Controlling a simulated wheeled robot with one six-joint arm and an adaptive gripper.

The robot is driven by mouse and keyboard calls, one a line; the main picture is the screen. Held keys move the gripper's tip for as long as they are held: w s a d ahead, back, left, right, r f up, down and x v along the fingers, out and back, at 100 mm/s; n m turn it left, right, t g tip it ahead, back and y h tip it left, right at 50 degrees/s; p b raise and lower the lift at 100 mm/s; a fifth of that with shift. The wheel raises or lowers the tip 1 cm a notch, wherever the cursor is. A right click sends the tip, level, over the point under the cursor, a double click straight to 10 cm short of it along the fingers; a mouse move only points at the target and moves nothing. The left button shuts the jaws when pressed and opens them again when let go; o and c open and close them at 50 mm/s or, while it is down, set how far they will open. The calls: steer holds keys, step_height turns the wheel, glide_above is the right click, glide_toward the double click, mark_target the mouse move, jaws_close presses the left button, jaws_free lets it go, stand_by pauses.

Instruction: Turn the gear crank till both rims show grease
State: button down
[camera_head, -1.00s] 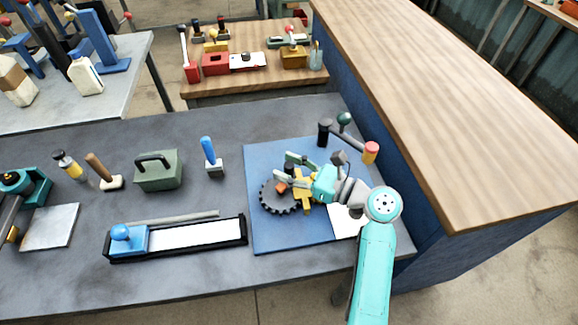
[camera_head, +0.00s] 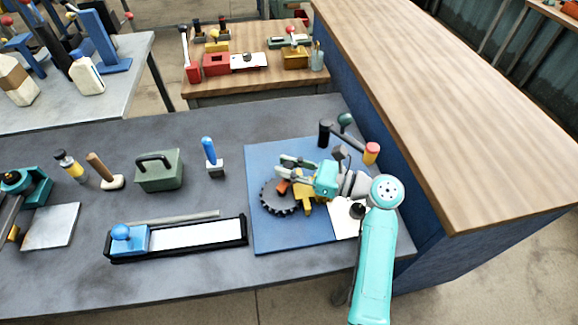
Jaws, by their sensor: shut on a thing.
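A dark toothed gear (camera_head: 268,199) stands on the blue mat (camera_head: 287,236), with a yellow part (camera_head: 307,206) at its right and a small orange piece (camera_head: 282,187) at its middle. My gripper (camera_head: 281,166) reaches in from the right, over the gear. It is shut on the gear crank; its fingers hide most of the crank, so the handle's angle is not clear. The rims are too small in view to tell whether grease shows on them.
A black knob (camera_head: 357,211) stands over a white sheet (camera_head: 345,222) beside my arm. A red-topped post (camera_head: 371,153) and a black cylinder (camera_head: 324,133) stand behind. A tall wooden counter (camera_head: 440,120) bounds the right. A green weight (camera_head: 159,170) and a long tray (camera_head: 180,252) lie left.

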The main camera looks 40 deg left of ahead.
steer(key=c, duration=1)
jaws_free()
steer(key=shift+o, duration=0.2)
steer(key=shift+v, duration=3.75)
